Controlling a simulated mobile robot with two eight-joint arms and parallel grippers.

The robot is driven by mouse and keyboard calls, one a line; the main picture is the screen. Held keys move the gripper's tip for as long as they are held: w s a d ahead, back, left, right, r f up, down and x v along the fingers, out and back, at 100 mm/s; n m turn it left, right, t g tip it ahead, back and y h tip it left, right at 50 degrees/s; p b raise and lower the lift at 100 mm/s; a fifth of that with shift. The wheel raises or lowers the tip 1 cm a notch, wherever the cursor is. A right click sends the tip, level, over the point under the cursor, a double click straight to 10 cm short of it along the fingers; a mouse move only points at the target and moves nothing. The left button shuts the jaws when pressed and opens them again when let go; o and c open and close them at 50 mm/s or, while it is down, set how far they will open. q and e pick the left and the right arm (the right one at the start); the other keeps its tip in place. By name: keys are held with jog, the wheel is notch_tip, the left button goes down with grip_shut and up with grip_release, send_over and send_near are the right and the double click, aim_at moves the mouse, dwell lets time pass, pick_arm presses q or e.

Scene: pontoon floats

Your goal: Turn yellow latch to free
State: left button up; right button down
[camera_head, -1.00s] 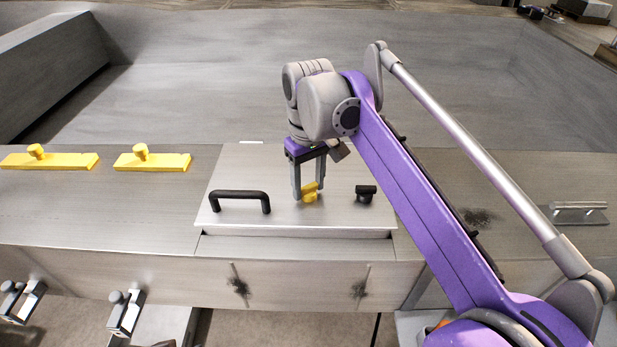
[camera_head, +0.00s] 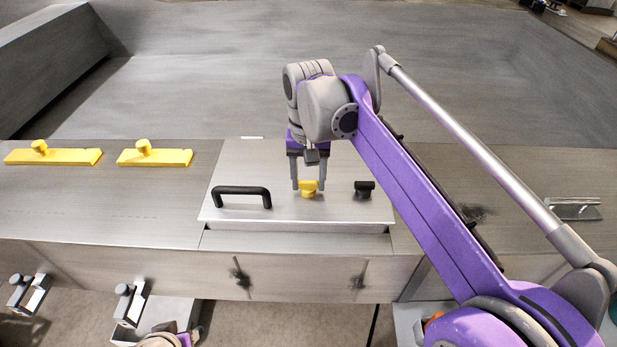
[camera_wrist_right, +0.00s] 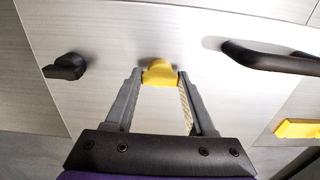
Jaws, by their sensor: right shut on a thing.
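The yellow latch (camera_head: 309,187) is a small knob on the metal hatch lid (camera_head: 290,212), between the black handle (camera_head: 242,191) and a black latch (camera_head: 364,188). My right gripper (camera_head: 309,187) reaches down from above and is shut on the yellow latch, one finger on each side. In the right wrist view the yellow latch (camera_wrist_right: 160,74) sits between the fingertips (camera_wrist_right: 159,78). The black latch (camera_wrist_right: 66,67) is at left there and the handle (camera_wrist_right: 270,58) at right. The fingertips hide the latch's sides.
Two yellow bars (camera_head: 52,156) (camera_head: 155,157) with knobs lie on the deck left of the lid. Two clamp-like fittings (camera_head: 28,292) (camera_head: 131,303) stand below the front edge. A metal bracket (camera_head: 574,208) is at far right. The deck behind the lid is clear.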

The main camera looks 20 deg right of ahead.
aim_at(309, 182)
dwell(0.4)
jog(key=shift+c, duration=1.2)
grip_release()
jog(key=shift+r, duration=0.1)
pick_arm(q)
jog(key=shift+w+r+p, duration=0.25)
jog(key=shift+r+p, duration=0.1)
jog(key=shift+r, duration=0.15)
jog(key=shift+w+r+p, duration=0.25)
jog(key=shift+r+p, duration=0.05)
jog(key=shift+r, duration=0.2)
pick_arm(e)
notch_tip(309, 182, up, 11)
jog(key=shift+f, duration=0.2)
